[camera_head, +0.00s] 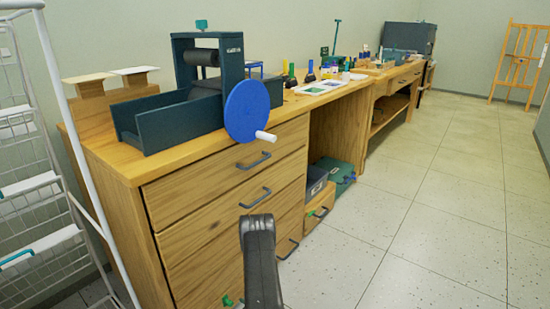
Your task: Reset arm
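A black part of my own arm rises from the bottom edge of the head view, in front of the wooden drawer cabinet (215,195). No gripper fingers show, so I cannot see whether they hold anything. The arm part overlaps the lower drawer fronts in the picture; I cannot tell how far it is from them.
On the cabinet stands a dark printing press (155,120) with a blue wheel (247,110) jutting past the front edge. A white wire rack (30,190) is at left. Boxes (320,208) sit under the bench. Open tiled floor (430,210) lies right; an easel (518,62) stands far back.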

